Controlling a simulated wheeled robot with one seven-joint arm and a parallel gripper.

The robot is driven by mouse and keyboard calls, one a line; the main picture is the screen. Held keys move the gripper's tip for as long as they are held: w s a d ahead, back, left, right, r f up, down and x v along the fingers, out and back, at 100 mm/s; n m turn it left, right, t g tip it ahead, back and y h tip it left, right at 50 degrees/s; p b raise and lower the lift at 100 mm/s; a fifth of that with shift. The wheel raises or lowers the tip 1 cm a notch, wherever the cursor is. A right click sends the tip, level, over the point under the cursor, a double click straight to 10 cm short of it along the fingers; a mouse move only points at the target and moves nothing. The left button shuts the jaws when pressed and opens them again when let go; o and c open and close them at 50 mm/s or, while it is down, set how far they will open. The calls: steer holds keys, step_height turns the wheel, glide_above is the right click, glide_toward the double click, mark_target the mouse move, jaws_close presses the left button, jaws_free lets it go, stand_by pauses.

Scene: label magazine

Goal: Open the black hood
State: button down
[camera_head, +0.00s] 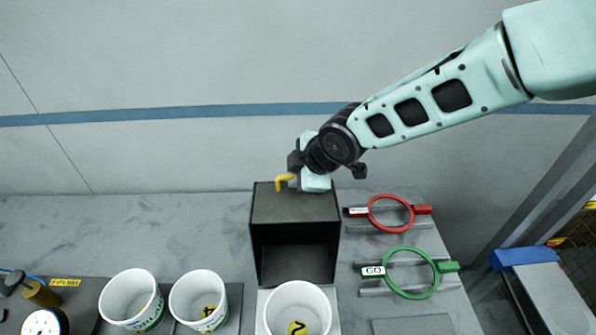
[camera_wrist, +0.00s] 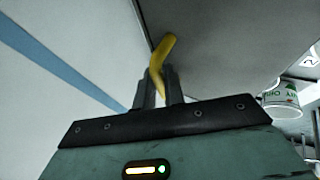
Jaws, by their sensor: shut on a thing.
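The black hood (camera_head: 295,205) is a dark box at the back of the bench, in the middle of the head view. Its flat top faces up and its front side is open, showing a dark empty inside. A yellow handle (camera_head: 284,179) shows at the back edge of the top. My gripper (camera_head: 297,180) comes from the upper right and is at this handle. In the wrist view my gripper's fingers (camera_wrist: 160,88) are shut on the yellow handle (camera_wrist: 164,48), beside the hood's dark surface (camera_wrist: 215,55). The fingertips are partly hidden in the head view.
A white cup (camera_head: 298,305) stands just in front of the hood. Two more white cups (camera_head: 130,298) (camera_head: 199,300) stand to the left. A red ring (camera_head: 391,213) and a green ring (camera_head: 412,272) lie on holders at the right. The wall is close behind.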

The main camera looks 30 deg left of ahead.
steer(key=c, duration=1.8)
jaws_free()
steer(key=shift+r, duration=0.1)
steer(key=shift+b+v, duration=2.95)
steer(key=shift+v, duration=5.7)
